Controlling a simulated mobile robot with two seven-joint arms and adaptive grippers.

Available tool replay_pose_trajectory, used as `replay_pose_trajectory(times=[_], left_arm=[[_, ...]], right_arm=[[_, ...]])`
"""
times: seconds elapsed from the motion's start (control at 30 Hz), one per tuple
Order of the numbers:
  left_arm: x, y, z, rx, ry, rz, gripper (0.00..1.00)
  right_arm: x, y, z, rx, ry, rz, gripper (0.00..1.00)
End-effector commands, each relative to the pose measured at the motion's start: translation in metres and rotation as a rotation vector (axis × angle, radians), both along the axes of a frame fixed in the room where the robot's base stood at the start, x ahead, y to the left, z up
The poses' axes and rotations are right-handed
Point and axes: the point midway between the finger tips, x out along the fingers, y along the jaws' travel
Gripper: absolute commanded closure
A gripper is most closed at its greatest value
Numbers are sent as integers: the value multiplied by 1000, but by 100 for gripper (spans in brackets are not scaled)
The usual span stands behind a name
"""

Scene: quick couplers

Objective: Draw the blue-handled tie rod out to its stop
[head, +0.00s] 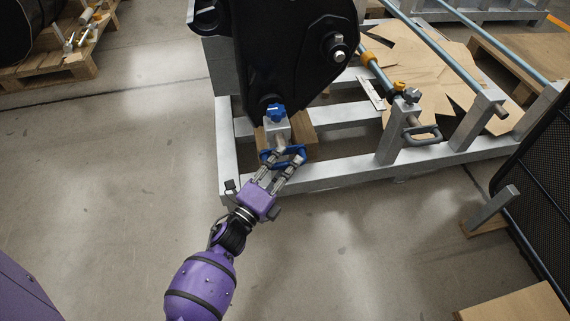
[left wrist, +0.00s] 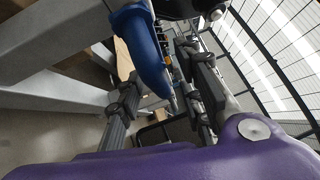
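The blue handle (head: 298,150) of the tie rod is a loop at the near end of a short rod (head: 280,143), low on the grey frame. The rod comes out of a grey block topped by a blue knob (head: 276,112). My left gripper (head: 282,162) is at the handle, its two fingers spread apart on the near side. In the left wrist view the blue handle (left wrist: 143,48) shows large, between the spread fingers (left wrist: 160,92). I cannot tell whether either finger touches it. My right gripper is not in view.
A second rod with a grey handle (head: 424,136) and dark knob sits further right on the frame (head: 340,172). A large black housing (head: 290,50) stands above the blue handle. A black mesh panel (head: 540,190) is at right. The floor before the frame is mostly clear.

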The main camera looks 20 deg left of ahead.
Motion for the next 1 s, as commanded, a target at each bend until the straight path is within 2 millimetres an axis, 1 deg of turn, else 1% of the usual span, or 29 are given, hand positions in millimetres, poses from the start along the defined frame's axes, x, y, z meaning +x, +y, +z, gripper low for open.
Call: replay_pose_trajectory(times=[0.2, 0.23, 0.4, 0.5, 1.0], left_arm=[[1, 0, 0, 0, 1, 0, 66], [0, 0, 0, 0, 1, 0, 67], [0, 0, 0, -1, 1, 1, 90], [0, 0, 0, -1, 2, 1, 100], [0, 0, -1, 2, 4, 2, 100]], right_arm=[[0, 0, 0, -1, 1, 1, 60], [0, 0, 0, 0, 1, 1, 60], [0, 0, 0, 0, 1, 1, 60], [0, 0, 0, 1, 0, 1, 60], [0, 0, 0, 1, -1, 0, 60]])
